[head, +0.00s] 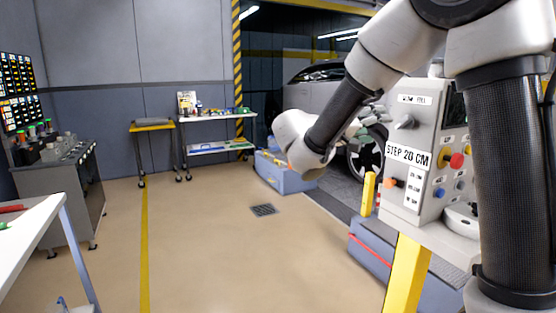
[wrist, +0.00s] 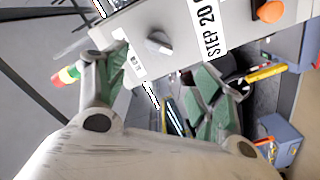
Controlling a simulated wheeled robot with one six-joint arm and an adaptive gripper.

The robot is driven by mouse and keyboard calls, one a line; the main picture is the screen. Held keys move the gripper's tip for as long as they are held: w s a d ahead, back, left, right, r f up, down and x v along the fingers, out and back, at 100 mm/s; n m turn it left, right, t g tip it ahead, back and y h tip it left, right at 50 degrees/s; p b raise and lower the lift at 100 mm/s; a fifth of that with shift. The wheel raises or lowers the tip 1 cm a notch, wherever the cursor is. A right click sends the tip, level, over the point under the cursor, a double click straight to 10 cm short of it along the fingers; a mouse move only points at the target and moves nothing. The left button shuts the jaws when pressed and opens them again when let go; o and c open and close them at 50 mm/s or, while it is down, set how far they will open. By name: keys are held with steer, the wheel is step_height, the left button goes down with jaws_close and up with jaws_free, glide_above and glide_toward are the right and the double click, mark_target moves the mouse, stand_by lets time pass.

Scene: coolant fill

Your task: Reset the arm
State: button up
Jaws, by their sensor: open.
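My gripper (head: 372,114) is beside the grey control panel (head: 424,150) in the head view, partly hidden behind my own arm link. In the wrist view, its two green-padded fingers (wrist: 165,85) are spread apart, with no object held between them. The panel (wrist: 185,25) crosses the top of the wrist view, close to the fingers. Its grey rotary knob (head: 405,121) shows above the "STEP 20 CM" label; the knob (wrist: 159,43) sits just above the gap between the fingers in the wrist view. I cannot tell whether a finger touches the panel.
A silver car (head: 318,92) stands behind the gripper. A blue box (head: 284,178) and a blue-grey step (head: 385,255) are on the floor. A cart (head: 205,118) stands at the back, a workbench (head: 62,185) at left. The middle floor is clear around a drain (head: 263,210).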

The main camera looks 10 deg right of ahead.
steer(key=s+d+f+n+g+y, duration=0.2)
steer(key=s+f+n+g+y, duration=0.15)
steer(key=s+f+y, duration=0.4)
steer(key=s+d+f+n+g+y, duration=0.2)
steer(key=s+f+n+g+y, duration=0.15)
steer(key=s+f, duration=0.55)
steer(key=s+r+m+t+y, duration=0.3)
steer(key=s+r+t+y, duration=0.2)
steer(key=s, duration=0.6)
steer(key=shift+a+y, duration=0.2)
steer(key=shift+y, duration=0.3)
